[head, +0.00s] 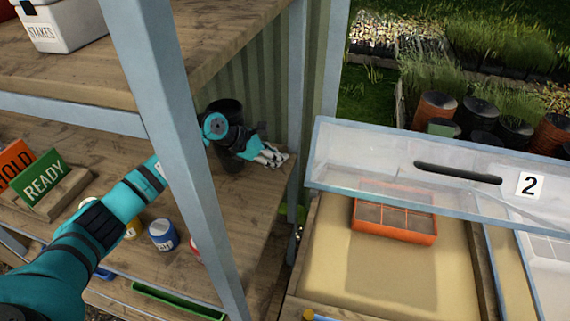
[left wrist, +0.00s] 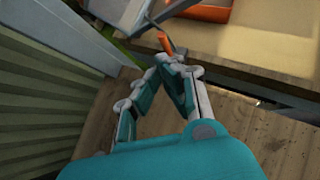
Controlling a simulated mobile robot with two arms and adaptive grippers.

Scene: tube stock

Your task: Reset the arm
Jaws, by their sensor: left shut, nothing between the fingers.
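My left arm reaches in from the left, behind the grey shelf post, over the lower wooden shelf (head: 262,205). My left gripper (head: 275,158) is near the right end of that shelf, with its fingers pointing right. In the left wrist view, the gripper (left wrist: 170,62) has its fingertips together and nothing shows between them. A small orange piece (left wrist: 166,43) shows just past the fingertips; I cannot tell what it is or whether it touches them. My right gripper is in neither view.
A grey post (head: 175,150) stands in front of my left arm. A blue-labelled can (head: 163,235) and a READY sign (head: 44,178) stand on the shelf. Right, a clear lid (head: 380,155) is raised over an orange divided tray (head: 395,238).

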